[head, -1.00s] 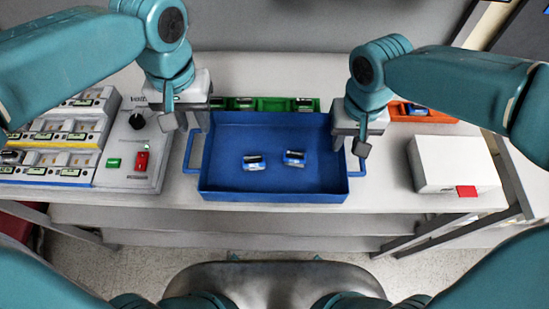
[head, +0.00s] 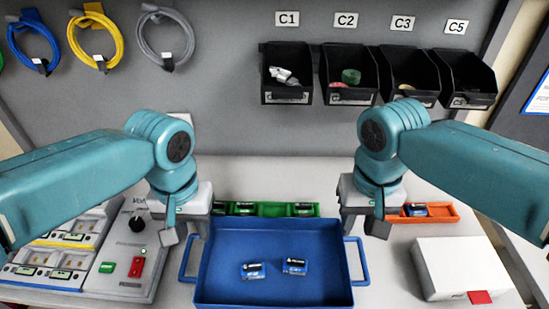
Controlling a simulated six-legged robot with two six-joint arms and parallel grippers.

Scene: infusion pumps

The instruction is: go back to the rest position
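My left gripper (head: 186,230) is above the bench by the back left corner of the blue tray (head: 214,285). Its fingers are apart with nothing seen between them. My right gripper (head: 362,224) is by the tray's back right corner, also with fingers apart and empty. Both are clear of the tray's side handles in the picture. Two small blue-and-black batteries, a left one (head: 253,271) and a right one (head: 294,266), lie in the tray.
A green bin (head: 270,210) and an orange bin (head: 445,214) stand behind the tray. A white box (head: 460,266) with a red tab is at right. A charger panel (head: 125,270) is at left. Black wall bins (head: 287,95) and hanging cables (head: 95,40) are behind.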

